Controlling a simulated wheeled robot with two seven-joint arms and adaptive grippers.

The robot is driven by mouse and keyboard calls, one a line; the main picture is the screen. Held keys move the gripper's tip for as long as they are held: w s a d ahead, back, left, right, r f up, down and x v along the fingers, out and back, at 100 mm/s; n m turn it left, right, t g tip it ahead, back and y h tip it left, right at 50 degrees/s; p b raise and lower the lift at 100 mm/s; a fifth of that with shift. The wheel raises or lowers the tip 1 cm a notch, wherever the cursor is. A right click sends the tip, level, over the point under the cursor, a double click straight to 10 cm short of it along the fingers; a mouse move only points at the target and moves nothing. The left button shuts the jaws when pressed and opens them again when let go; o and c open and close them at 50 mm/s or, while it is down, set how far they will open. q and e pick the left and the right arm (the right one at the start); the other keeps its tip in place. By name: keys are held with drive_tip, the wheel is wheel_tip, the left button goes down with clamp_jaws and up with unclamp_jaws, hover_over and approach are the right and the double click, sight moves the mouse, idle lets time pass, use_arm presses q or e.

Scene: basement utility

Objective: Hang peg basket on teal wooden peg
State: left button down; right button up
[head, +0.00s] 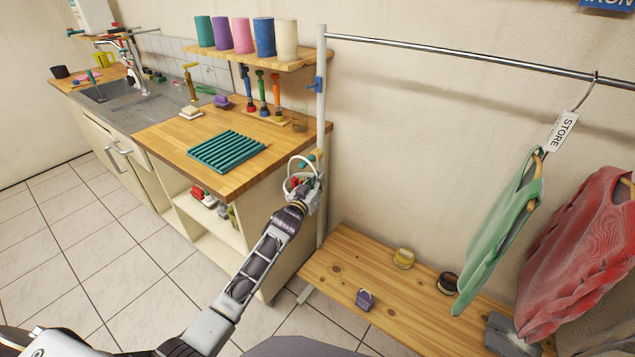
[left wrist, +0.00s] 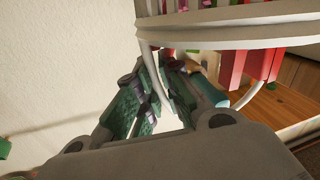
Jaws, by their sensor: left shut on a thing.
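The peg basket (head: 313,194) is white, with a hoop handle and red and green pegs inside. My left gripper (head: 299,198) is shut on it beside the white post at the counter's front right corner. In the left wrist view the basket (left wrist: 240,36) hangs across the top right, and the gripper's green-padded fingers (left wrist: 155,95) are close together at a white strand of it. The teal wooden peg (head: 306,163) shows small beside the post, behind the handle loop. A teal, tan-ended piece (left wrist: 213,93) shows behind the fingers. Whether the handle touches the peg I cannot tell. My right gripper is out of view.
The white post (head: 321,130) carries a rail (head: 460,65) with hanging clothes. The wooden counter (head: 165,133) holds a teal slatted rack (head: 227,151). A low bench (head: 345,255) stands at the right with small items on it. Coloured cups stand on the shelf (head: 255,58) above.

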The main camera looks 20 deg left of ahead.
use_arm(q)
drive_tip(key=shift+w+d+f, duration=0.1)
drive_tip(key=shift+w+d, duration=0.05)
drive_tip(key=shift+w, duration=0.2)
drive_tip(key=shift+w+f, duration=0.15)
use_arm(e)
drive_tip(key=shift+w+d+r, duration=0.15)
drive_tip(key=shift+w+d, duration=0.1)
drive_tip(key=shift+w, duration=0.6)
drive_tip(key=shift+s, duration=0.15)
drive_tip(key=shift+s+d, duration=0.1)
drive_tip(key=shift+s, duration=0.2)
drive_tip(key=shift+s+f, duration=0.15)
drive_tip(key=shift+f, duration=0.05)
use_arm(q)
drive_tip(key=c, duration=1.5)
unclamp_jaws()
drive_tip(key=shift+f, duration=0.15)
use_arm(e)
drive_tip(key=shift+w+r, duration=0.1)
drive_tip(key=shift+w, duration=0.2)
use_arm(q)
drive_tip(key=shift+s, duration=0.25)
